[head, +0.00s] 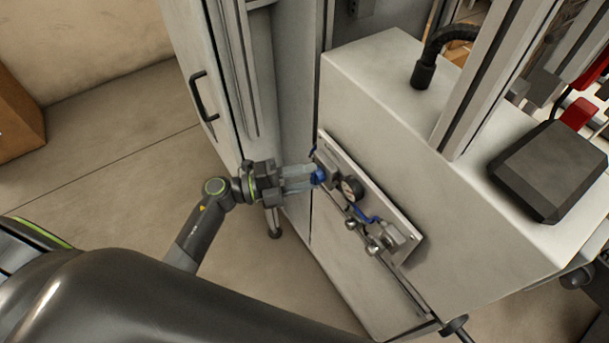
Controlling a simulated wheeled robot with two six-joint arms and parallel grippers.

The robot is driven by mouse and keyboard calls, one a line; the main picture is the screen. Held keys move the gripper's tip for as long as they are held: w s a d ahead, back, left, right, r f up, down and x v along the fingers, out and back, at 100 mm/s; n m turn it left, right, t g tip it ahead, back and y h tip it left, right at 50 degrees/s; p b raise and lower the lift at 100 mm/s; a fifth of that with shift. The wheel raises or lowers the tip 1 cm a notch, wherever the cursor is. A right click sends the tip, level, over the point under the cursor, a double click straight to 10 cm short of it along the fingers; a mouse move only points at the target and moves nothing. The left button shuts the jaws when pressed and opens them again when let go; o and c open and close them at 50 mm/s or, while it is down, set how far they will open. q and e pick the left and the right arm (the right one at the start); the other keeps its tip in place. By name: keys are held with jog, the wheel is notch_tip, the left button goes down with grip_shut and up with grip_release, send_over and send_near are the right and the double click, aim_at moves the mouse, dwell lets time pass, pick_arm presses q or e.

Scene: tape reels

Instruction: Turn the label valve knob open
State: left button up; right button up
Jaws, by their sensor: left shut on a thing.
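The valve panel (407,226) is a light metal plate on the side of the pale machine cabinet. It carries a round gauge (352,188), fittings and a blue tube. A blue knob (318,177) sits at the panel's upper left end. My left gripper (314,178) reaches in from the left and is shut on the blue knob, with its fingers partly covering it. The knob's turn angle and any label are too small to tell. My right gripper is not in view.
The pale machine cabinet (390,85) fills the right side, with a black cable (424,73) and a dark box (550,170) on top. A grey cabinet door with a black handle (203,97) stands behind my left arm. A brown box (18,115) is far left. Floor at left is clear.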

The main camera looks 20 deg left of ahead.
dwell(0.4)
pick_arm(q)
jog(key=o, duration=1)
jog(key=shift+b+v, duration=2.1)
jog(key=shift+v, duration=6.65)
jog(key=shift+w+f, duration=0.1)
